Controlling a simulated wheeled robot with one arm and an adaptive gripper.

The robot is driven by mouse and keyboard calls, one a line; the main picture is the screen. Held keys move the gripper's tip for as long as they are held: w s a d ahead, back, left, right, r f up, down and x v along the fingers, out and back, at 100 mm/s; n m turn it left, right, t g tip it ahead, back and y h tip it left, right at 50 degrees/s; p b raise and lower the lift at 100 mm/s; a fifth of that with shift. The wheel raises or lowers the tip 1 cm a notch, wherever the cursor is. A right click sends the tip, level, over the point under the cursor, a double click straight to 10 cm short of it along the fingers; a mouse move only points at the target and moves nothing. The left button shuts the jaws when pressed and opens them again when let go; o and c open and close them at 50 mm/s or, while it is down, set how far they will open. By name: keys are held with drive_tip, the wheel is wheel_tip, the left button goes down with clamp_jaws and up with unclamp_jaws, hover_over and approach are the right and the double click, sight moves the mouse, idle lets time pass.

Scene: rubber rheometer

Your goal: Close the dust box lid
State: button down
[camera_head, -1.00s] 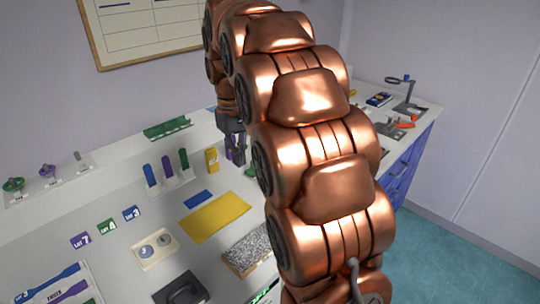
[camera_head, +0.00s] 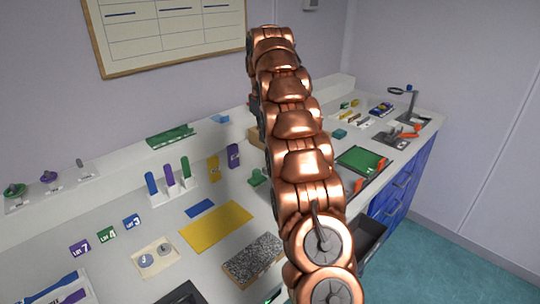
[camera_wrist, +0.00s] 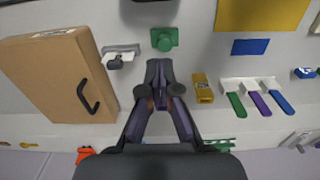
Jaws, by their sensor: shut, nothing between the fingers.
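A brown box (camera_wrist: 48,82) with a black handle (camera_wrist: 90,97) is at the left of the wrist view. I take it for the dust box, but I cannot tell its lid from its body or how the lid stands. A small part of a brown box (camera_head: 254,135) shows behind my arm in the head view. My gripper (camera_wrist: 160,80) is shut and empty in the wrist view, to the right of the brown box and apart from it in the picture.
A yellow block (camera_wrist: 203,90), a green knobbed piece (camera_wrist: 164,39) and a rack of several coloured handles (camera_wrist: 254,84) are near my gripper. A yellow mat (camera_head: 216,228) lies on the bench, and a green tray (camera_head: 362,159) is to the right.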

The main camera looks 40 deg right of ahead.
drive_tip(key=s+f+b, duration=0.1)
drive_tip(key=s+f, duration=0.2)
drive_tip(key=f, duration=0.5)
drive_tip(key=shift+s+d+f, duration=0.25)
drive_tip(key=shift+s, duration=0.15)
idle(0.5)
drive_tip(key=shift+s+r+b, duration=0.1)
drive_tip(key=shift+b, duration=0.3)
